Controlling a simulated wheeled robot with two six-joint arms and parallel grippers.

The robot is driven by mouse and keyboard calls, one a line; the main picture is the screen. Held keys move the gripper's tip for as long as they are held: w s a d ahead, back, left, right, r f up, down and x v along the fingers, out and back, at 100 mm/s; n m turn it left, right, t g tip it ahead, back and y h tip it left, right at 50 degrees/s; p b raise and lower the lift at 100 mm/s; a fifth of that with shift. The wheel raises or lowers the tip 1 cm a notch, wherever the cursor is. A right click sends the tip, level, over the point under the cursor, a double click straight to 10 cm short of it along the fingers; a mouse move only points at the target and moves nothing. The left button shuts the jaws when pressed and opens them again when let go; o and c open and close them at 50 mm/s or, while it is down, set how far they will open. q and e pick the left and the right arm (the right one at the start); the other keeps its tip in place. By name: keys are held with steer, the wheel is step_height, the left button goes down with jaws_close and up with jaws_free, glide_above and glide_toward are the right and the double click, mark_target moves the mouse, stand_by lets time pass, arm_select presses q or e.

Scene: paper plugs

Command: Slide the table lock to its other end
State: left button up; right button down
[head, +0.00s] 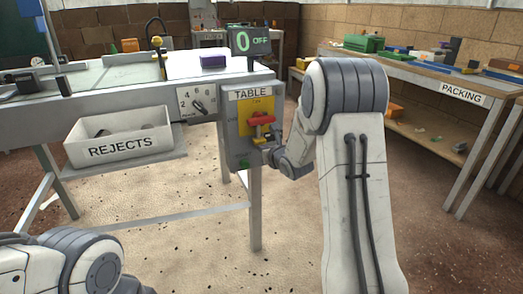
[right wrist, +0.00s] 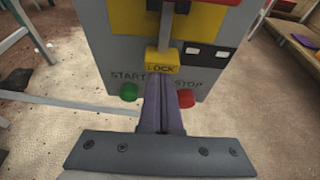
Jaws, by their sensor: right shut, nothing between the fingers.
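The table lock (right wrist: 161,62) is a small yellow block marked LOCK on the front of the grey control box (right wrist: 105,45). A grey vertical strip (right wrist: 166,28) runs upward from it in the right wrist view. My right gripper (right wrist: 164,78) is shut and empty, its fingertips at the lower edge of the lock. I cannot tell whether they touch it. In the head view my right gripper (head: 270,152) is at the lower front of the box, below a red handle (head: 262,119), and the lock is hard to make out. My left gripper is out of view.
A green START button (right wrist: 128,91) and a red STOP button (right wrist: 186,98) flank my right fingers. A REJECTS bin (head: 120,138) and a dial (head: 198,104) are left of the box. A display (head: 250,40) reads 0 OFF. A packing table (head: 425,75) stands at right.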

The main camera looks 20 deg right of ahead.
step_height(320, 180, down, 5)
steer(key=b, duration=0.5)
steer(key=shift+r, duration=0.1)
steer(key=p+v, duration=0.2)
steer(key=v, duration=0.8)
steer(key=shift+r, duration=0.45)
